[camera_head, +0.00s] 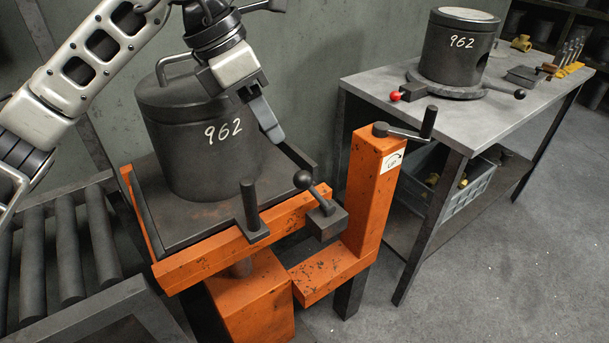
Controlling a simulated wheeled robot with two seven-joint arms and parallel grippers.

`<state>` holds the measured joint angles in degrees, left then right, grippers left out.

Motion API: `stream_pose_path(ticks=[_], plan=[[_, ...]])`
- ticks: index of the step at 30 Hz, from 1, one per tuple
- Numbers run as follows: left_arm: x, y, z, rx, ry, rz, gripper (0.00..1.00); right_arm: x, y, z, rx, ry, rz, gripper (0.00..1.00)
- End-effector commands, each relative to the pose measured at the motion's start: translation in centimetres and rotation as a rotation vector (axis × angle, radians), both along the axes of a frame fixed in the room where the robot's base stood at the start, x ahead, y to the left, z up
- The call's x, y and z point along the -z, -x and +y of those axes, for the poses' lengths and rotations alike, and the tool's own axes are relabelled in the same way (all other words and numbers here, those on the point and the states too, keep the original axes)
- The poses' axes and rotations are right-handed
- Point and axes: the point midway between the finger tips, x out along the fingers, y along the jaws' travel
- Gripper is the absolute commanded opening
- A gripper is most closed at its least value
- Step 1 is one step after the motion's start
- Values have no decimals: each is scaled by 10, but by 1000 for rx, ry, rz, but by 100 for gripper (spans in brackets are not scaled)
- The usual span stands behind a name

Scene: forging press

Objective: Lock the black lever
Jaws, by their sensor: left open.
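A black lever with a ball knob (303,180) rises at a tilt from a dark block (327,222) at the right side of the orange lift table (215,248). My left gripper (284,142) is open, just above and to the left of the knob, with its fingers pointing down and right. A gap seems to show between fingers and knob, though depth is hard to judge. A second black-knobbed lever (518,94) sticks out right from the base under the drum on the grey table. My right gripper is not in view.
A dark drum marked 962 (205,150) stands on the lift table behind my gripper. An orange post with a crank (372,190) stands right of the lever. Rollers (68,250) lie left. The grey table (400,85) holds another 962 drum (458,50) and a red-knobbed lever (396,96).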

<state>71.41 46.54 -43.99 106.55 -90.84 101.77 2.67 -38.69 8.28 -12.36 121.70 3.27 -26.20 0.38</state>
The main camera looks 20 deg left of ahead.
Motion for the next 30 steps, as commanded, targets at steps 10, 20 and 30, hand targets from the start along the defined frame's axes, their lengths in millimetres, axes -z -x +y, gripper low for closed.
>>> stream_pose_path(ticks=[10, 20, 30], plan=[[71, -12, -28, 6, 2, 6, 50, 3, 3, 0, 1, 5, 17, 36], [119, -22, -46, 4, 5, 2, 50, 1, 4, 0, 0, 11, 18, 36], [128, -24, -49, 4, 4, 0, 50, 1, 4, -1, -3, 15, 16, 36]])
